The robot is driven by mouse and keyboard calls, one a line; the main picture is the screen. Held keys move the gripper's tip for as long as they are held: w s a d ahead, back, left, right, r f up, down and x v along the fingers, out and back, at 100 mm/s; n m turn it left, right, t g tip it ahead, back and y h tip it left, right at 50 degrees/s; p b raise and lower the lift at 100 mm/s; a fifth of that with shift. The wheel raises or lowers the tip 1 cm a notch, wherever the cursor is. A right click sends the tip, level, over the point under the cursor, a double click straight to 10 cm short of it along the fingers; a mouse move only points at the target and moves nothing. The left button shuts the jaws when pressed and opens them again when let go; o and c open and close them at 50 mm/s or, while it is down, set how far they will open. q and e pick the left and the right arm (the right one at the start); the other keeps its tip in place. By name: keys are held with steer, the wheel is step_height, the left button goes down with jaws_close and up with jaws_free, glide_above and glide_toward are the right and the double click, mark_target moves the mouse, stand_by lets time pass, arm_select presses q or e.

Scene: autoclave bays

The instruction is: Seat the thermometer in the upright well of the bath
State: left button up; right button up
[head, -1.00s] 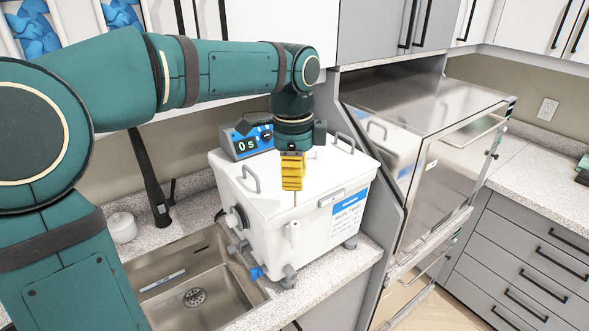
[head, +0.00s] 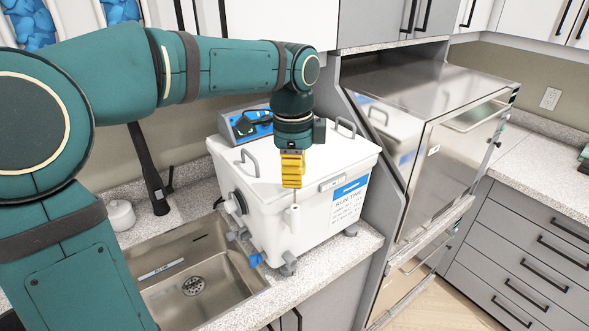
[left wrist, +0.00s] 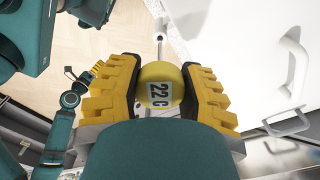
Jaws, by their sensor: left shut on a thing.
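The bath (head: 275,175) is a white lidded box on the counter beside the sink. Its upright well (head: 294,217) is a short white tube on the front side, below the lid edge. My left gripper (head: 293,170) points down just above the well, by the lid's front edge. In the left wrist view its yellow fingers are shut on the round yellow head of the thermometer (left wrist: 160,88), marked 22C. A thin stem shows below the fingers in the head view; whether its tip is inside the well I cannot tell. My right gripper (left wrist: 97,68) shows small in the wrist view, its jaws unclear.
The steel sink (head: 195,285) lies left of the bath. A blue-faced control box (head: 247,125) is behind the lid. Lid handles (head: 346,126) stand up near the gripper. A steel autoclave (head: 440,120) stands to the right. A blue tap handle (head: 255,260) sticks out at the front.

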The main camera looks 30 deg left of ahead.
mark_target(295, 192)
arm_select(q)
steer(key=shift+p, duration=0.5)
stand_by(1.2)
steer(key=shift+f+b, duration=1.85)
steer(key=shift+f, duration=0.9)
steer(key=shift+r, duration=0.15)
steer(key=shift+r+p, duration=2.2)
steer(key=shift+r, duration=0.1)
steer(key=shift+p, duration=0.45)
stand_by(0.6)
